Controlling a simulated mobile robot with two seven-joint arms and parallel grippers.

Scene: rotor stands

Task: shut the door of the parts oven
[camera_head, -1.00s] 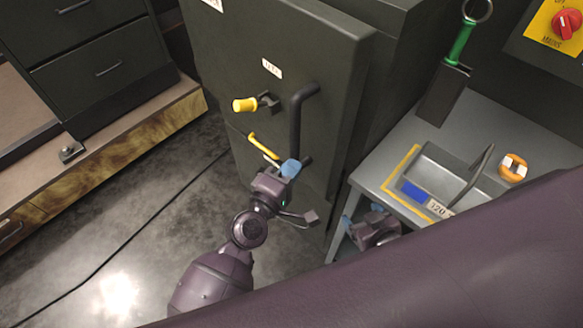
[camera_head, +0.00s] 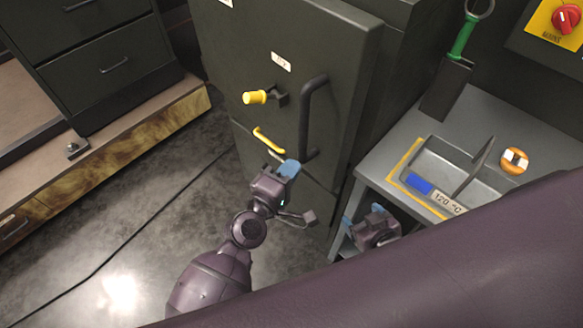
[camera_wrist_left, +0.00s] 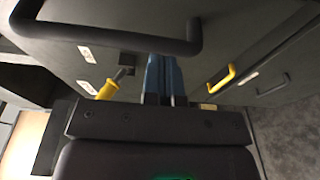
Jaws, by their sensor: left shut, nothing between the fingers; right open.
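The parts oven is a dark grey cabinet. Its door (camera_head: 235,55) carries a black bar handle (camera_head: 305,115), a yellow knob (camera_head: 255,97) and a small white label. I cannot tell how far the door stands from the oven body. My left gripper (camera_head: 288,168) is shut and empty just below the bar handle's lower end, in front of the lower part of the cabinet. In the left wrist view its blue fingers (camera_wrist_left: 163,80) are together, with the black bar (camera_wrist_left: 110,38) crossing above. My right gripper (camera_head: 362,218) is open and empty beside the grey table.
A yellow handle (camera_head: 268,140) sits low on the cabinet front, close to my left gripper. The grey table (camera_head: 400,150) on the right holds a tray (camera_head: 440,160) and an orange-and-white round item (camera_head: 515,160). Drawers (camera_head: 110,65) stand at left. A cable crosses the open floor.

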